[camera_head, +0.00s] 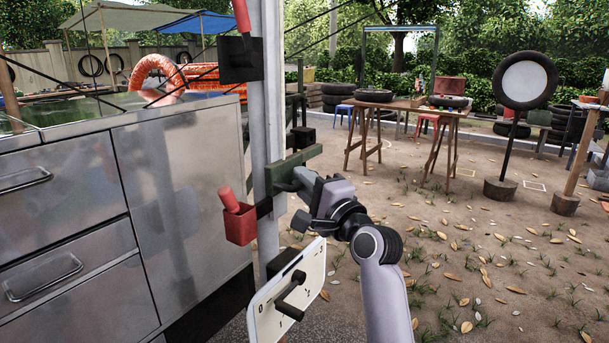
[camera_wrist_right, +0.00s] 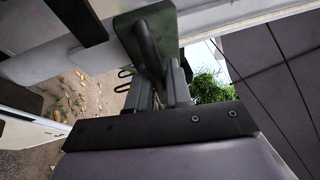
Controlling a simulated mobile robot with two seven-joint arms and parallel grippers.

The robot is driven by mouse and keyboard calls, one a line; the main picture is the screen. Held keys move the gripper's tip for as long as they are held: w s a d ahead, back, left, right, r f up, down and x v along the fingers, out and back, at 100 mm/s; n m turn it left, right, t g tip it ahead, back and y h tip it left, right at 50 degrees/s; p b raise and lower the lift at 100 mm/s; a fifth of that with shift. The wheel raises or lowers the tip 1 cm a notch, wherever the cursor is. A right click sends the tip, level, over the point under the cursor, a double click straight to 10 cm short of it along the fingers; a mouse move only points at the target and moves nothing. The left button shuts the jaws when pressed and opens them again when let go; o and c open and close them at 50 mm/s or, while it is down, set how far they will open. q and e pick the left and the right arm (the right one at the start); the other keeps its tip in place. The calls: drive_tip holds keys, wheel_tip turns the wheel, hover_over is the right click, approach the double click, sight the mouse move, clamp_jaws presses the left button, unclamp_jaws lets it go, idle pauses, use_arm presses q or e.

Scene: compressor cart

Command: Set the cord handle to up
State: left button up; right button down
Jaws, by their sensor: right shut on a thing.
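A dark green bracket (camera_head: 292,168) is fixed to the pale upright post beside the metal cabinet. A dark handle (camera_head: 284,187) sticks out from it; I take it to be the cord handle. My right gripper (camera_head: 300,180) is at the bracket with its fingers around the handle. In the right wrist view the dark rounded handle (camera_wrist_right: 148,45) lies in front of the green plate (camera_wrist_right: 128,22) and runs down between the fingers of my gripper (camera_wrist_right: 160,85). The fingers hide its lower end. My left gripper is not in view.
A red holder (camera_head: 240,226) with a red-handled tool hangs on the post below left. The metal cabinet (camera_head: 185,190) fills the left. Open ground with leaves lies to the right.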

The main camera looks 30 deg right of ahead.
drive_tip(key=shift+w+f, duration=0.1)
drive_tip(key=shift+f, duration=0.4)
drive_tip(key=c, duration=1.1)
unclamp_jaws()
drive_tip(key=shift+c, duration=0.2)
drive_tip(key=shift+r, duration=0.1)
drive_tip(key=shift+r, duration=0.1)
drive_tip(key=shift+s+f, duration=0.2)
drive_tip(key=shift+s, duration=1)
drive_tip(key=shift+s+f, duration=0.25)
drive_tip(key=shift+s, duration=0.95)
drive_tip(key=shift+s+f, duration=0.2)
drive_tip(key=shift+s, duration=1)
